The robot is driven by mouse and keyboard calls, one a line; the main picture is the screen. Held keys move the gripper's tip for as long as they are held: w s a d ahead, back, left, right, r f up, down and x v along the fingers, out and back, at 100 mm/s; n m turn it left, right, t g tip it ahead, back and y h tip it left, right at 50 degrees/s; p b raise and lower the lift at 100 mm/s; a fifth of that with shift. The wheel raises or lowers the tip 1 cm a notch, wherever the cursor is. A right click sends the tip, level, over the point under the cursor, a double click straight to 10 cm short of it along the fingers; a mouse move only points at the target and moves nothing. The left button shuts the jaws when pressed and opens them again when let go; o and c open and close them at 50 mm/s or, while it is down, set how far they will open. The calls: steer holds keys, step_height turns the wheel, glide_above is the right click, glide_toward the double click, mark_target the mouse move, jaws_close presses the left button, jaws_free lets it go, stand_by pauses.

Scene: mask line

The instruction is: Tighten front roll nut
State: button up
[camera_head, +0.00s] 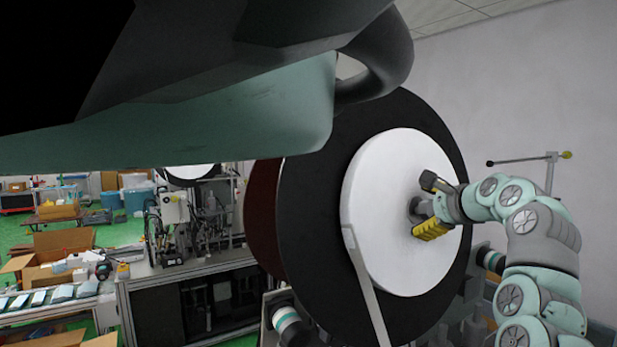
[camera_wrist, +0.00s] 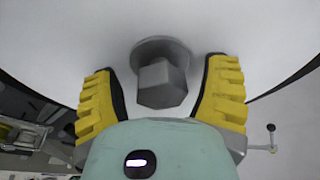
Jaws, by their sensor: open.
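The front roll is a large black disc (camera_head: 310,210) with a white round face (camera_head: 385,265). In the wrist view its grey nut (camera_wrist: 161,85) juts from a round flange (camera_wrist: 160,52) on the white face (camera_wrist: 235,35). My gripper (camera_wrist: 162,90) is open, with one yellow-padded finger on each side of the nut and a visible gap on both sides. In the head view my gripper (camera_head: 428,210) is at the middle of the white face. There its fingers hide most of the nut, and I cannot tell whether they touch the face.
A white strip (camera_head: 368,290) hangs down from the roll. Machinery (camera_head: 190,225) and a cardboard box (camera_head: 60,245) are at the left. A plain wall (camera_head: 540,80) is behind.

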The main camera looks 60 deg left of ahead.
steer(key=v, duration=0.7)
steer(key=shift+d, duration=0.25)
stand_by(0.3)
steer(key=shift+s+r, duration=0.1)
stand_by(0.3)
